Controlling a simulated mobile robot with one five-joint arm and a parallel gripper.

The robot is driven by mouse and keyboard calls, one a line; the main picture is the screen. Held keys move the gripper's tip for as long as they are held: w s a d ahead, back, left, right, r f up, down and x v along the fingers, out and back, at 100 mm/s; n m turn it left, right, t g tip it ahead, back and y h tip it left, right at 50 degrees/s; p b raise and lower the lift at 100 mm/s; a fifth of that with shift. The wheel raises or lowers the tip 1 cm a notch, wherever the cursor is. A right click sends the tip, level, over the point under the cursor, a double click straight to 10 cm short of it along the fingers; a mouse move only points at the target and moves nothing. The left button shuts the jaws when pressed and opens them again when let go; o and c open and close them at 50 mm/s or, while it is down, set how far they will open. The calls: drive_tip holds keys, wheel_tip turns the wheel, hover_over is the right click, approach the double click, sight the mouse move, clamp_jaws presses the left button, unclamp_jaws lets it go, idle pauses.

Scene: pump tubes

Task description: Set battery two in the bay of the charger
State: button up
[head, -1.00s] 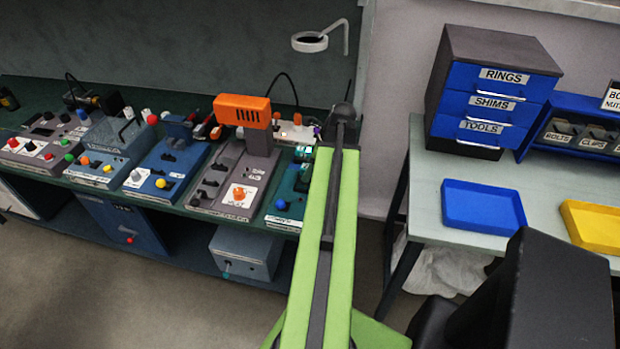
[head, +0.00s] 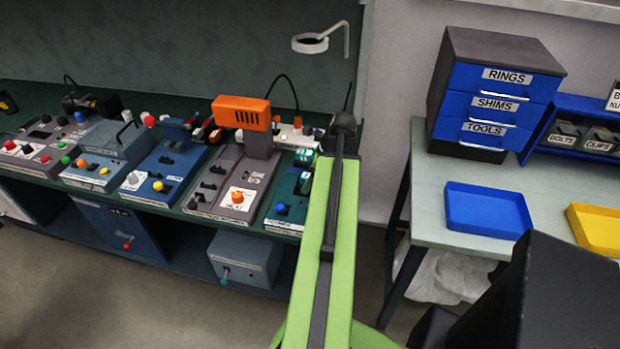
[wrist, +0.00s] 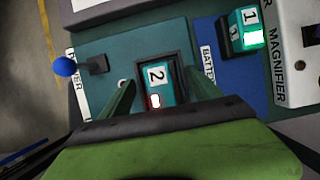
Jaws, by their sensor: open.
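Battery two (wrist: 157,77), a teal block with a white label "2" and a red-ringed light, sits in a dark-rimmed recess of a teal panel (wrist: 115,45) in the wrist view. My gripper (wrist: 160,80) is open, its green fingers on either side of the battery. I cannot tell whether they touch it. Battery one (wrist: 245,25), with a lit green end, stands on a blue base to the right. A label there reads "BATTER", its end cut off. I cannot tell which unit is the charger. In the head view the teal unit (head: 283,222) is partly behind my arm; the gripper is hidden.
A blue knob (wrist: 65,66) stands on the panel's left. The magnifier unit (wrist: 292,60) is at the right. In the head view, a grey unit with an orange head (head: 241,112) stands close left of the teal unit. A blue tray (head: 486,209) lies on the right-hand table.

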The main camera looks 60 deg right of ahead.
drive_tip(key=p+v, duration=1.1)
drive_tip(key=v, duration=0.1)
drive_tip(key=shift+r, duration=0.2)
drive_tip(key=w+a+f+n+g, duration=0.2)
drive_tip(key=w+a+n+g, duration=0.1)
drive_tip(key=w+a+n, duration=1.9)
drive_tip(key=a+n, duration=0.2)
drive_tip(key=a, duration=0.6)
drive_tip(key=w+a+n+g+h, duration=0.1)
drive_tip(key=a+n, duration=0.3)
drive_tip(key=a, duration=0.7)
drive_tip(key=w+a+n, duration=0.3)
drive_tip(key=a+n, duration=0.1)
drive_tip(key=a, duration=0.6)
drive_tip(key=shift+a, duration=0.2)
